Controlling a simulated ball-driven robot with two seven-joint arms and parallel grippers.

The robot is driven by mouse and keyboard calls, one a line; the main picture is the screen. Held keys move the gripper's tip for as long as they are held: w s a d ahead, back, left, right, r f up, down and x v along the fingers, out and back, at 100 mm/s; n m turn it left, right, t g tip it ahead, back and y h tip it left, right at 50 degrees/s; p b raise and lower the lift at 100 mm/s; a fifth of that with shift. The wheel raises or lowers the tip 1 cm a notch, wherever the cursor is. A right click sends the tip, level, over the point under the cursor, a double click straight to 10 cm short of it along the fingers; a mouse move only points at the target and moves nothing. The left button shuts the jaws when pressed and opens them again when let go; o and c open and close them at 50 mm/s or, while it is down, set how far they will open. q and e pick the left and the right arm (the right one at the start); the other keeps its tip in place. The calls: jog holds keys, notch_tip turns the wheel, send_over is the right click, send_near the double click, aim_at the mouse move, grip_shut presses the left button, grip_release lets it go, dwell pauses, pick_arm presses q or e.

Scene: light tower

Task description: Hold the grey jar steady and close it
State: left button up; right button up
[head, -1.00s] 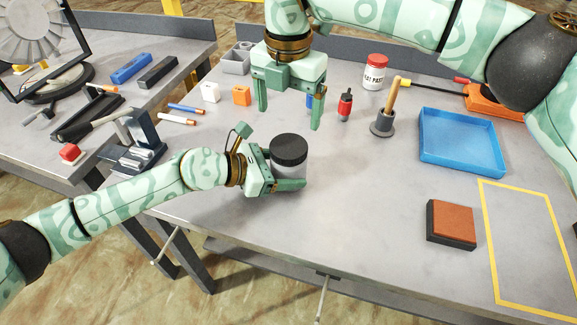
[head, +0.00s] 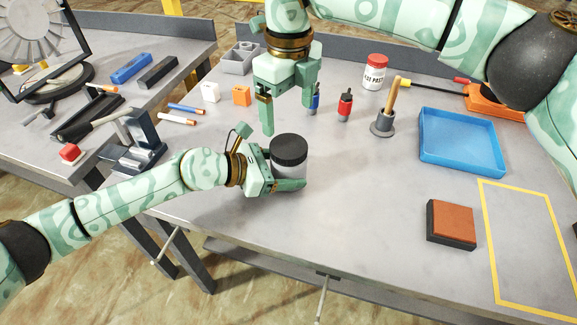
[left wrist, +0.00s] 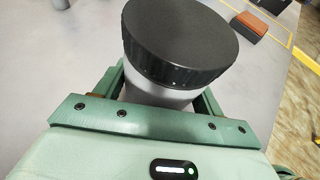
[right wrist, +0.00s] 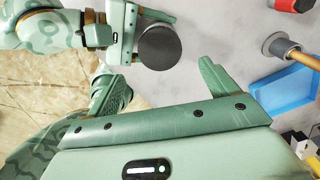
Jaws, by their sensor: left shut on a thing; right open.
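The grey jar (head: 289,171) stands upright on the table with a black lid (head: 289,149) on its top. My left gripper (head: 291,184) is shut around the jar's body from the left, below the lid. The left wrist view shows the jar (left wrist: 160,97) between the fingers and the lid (left wrist: 178,42) above them; I cannot tell how tightly the lid sits. My right gripper (head: 288,122) is open and empty, pointing down, above and behind the jar. In the right wrist view the lid (right wrist: 159,47) lies beyond the fingers, apart from them.
Behind the right gripper are red and blue bottles (head: 345,105) and a white jar with a red cap (head: 375,72). A holder with a wooden handle (head: 383,124), a blue tray (head: 460,162) and a brown block (head: 451,224) stand to the right. The table's front middle is clear.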

aim_at(289, 145)
jog(key=shift+f, duration=3.95)
jog(key=c, duration=1)
jog(key=o, duration=1.1)
jog(key=shift+o, duration=0.2)
jog(key=shift+r, duration=0.1)
